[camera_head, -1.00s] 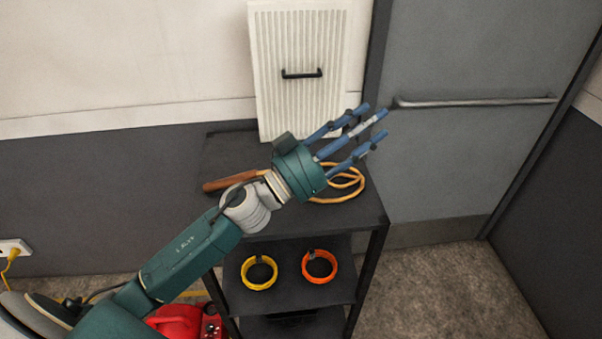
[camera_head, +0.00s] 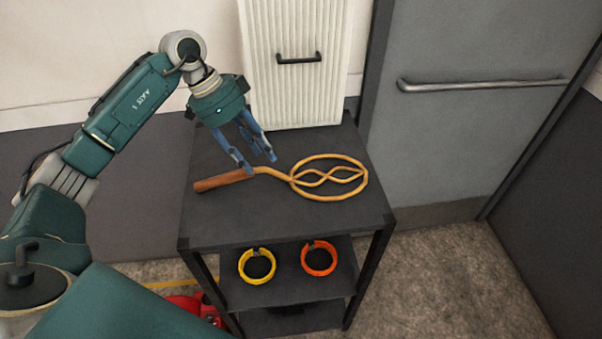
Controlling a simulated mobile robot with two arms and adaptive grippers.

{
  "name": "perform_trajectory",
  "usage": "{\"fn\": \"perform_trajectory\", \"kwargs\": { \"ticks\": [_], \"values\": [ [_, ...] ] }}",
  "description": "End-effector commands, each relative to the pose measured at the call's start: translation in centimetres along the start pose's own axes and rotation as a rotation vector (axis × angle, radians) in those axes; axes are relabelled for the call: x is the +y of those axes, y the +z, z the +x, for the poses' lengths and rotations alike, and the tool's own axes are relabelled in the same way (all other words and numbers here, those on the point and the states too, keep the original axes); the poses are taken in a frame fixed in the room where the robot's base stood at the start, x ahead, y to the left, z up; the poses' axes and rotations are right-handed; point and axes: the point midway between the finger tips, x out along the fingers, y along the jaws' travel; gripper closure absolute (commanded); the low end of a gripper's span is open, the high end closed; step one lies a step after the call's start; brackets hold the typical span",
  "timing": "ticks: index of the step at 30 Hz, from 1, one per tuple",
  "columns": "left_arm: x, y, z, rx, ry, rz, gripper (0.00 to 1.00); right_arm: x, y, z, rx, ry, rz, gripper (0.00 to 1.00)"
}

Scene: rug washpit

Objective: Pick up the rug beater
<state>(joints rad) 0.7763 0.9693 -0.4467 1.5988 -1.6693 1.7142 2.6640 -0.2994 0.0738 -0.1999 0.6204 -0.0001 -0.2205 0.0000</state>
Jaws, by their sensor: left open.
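The rug beater (camera_head: 329,177) lies flat on the top of a dark shelf unit (camera_head: 290,223). Its brown wooden handle (camera_head: 219,181) points left, and its looped yellow cane head lies to the right. My left gripper (camera_head: 258,167) is open and points down, with its blue fingers over the neck of the beater, where the handle meets the cane. I cannot tell whether the fingers touch the beater. Nothing is held. My right gripper is not in view.
A white ribbed panel with a black handle (camera_head: 299,58) stands at the back of the top. A yellow ring (camera_head: 243,271) and an orange ring (camera_head: 332,258) lie on the lower shelf. A red object (camera_head: 190,304) is on the floor. A grey door with a bar (camera_head: 480,85) stands right.

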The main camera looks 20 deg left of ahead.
Motion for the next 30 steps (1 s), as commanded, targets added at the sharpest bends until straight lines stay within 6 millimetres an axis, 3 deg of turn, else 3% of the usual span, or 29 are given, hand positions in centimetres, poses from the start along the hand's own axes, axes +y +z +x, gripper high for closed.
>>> {"fn": "perform_trajectory", "kwargs": {
  "ticks": [18, 26, 30],
  "values": [
    [0.4, -0.5, 6.9, 0.004, 0.003, 0.003, 0.58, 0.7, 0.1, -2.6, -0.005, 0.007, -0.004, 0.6],
    [0.3, -0.4, 7.3, 0.004, 0.001, 0.004, 0.58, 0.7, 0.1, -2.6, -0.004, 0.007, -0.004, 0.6],
    [0.3, -0.4, 7.3, 0.004, 0.001, 0.004, 0.83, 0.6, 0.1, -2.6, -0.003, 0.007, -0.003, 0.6]
  ]
}}
